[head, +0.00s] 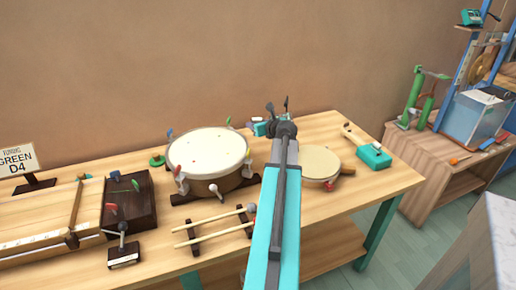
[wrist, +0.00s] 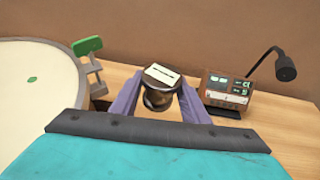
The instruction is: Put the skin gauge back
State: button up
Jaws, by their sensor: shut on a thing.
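My gripper (wrist: 160,104) is shut on a small round dark gauge (wrist: 161,76) with a cream face and a brownish lower body, which I take for the skin gauge. In the wrist view it sits between the two grey-purple fingers, near the wooden table top; whether it touches the wood is not clear. In the head view my arm reaches over the table's back, and the gauge cannot be made out there. The large drum (head: 208,152) with a pale skin stands left of my arm; its rim also shows in the wrist view (wrist: 40,75).
A small meter box (wrist: 228,92) with a gooseneck stands right of the gripper. A green-topped clamp (wrist: 89,48) is at the drum's rim. Two sticks (head: 212,228) lie on a rack in front of the drum. A small frame drum (head: 318,164) lies right of my arm.

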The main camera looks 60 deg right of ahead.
send_over(258, 149)
jog(key=shift+w+a+f, duration=0.1)
jog(key=shift+f, duration=2.85)
jog(key=shift+f, duration=0.1)
jog(key=shift+f+b, duration=0.35)
jog(key=shift+f, duration=1.4)
jog(key=shift+f, duration=0.15)
jog(key=o, duration=1.4)
jog(key=shift+v, duration=6.05)
jog(key=shift+r, duration=0.25)
